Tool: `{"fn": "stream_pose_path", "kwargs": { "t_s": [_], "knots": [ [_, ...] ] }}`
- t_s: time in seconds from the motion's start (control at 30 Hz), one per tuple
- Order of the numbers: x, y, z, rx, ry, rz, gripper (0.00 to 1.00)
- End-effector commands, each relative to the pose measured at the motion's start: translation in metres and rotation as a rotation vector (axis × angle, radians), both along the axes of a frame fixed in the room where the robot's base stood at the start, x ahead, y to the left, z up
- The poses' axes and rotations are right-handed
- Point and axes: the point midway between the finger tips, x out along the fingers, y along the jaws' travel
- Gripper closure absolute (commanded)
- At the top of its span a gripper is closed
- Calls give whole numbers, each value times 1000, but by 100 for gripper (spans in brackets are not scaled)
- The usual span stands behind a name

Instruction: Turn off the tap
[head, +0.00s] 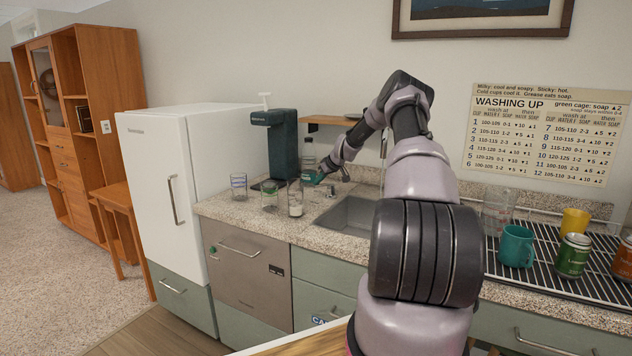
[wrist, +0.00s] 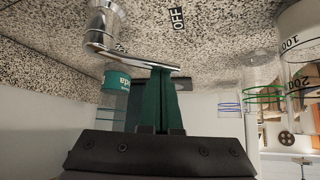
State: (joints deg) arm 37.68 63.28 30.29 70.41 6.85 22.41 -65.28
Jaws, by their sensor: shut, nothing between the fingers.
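The tap's chrome lever (wrist: 130,55) extends from a round chrome base (wrist: 104,18) in the wrist view, with an "OFF" label (wrist: 177,20) on the speckled counter beside it. My gripper (wrist: 160,72) is shut, and its dark green fingers hold nothing. The fingertips are at the lever's free end, touching or very close; I cannot tell which. In the head view my gripper (head: 318,178) is low over the counter, left of the sink. The tap's upright spout (head: 383,147) shows partly behind my arm. Its outlet and any water are hidden.
Several glasses (head: 295,199) stand left of the sink (head: 345,216), near a dark drinks machine (head: 275,145). A bottle (head: 308,152) stands behind my gripper; its teal label (wrist: 118,80) shows in the wrist view. A teal mug (head: 516,246) and cans (head: 573,256) occupy the right rack.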

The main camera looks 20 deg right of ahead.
Motion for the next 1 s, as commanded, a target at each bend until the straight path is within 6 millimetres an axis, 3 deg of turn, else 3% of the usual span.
{"fn": "stream_pose_path", "kwargs": {
  "t_s": [0.33, 1.0],
  "knots": [
    [-16, -8, -1, 2, 1, 236, 100],
    [-23, -11, -1, 0, 1, 231, 100]
  ]
}}
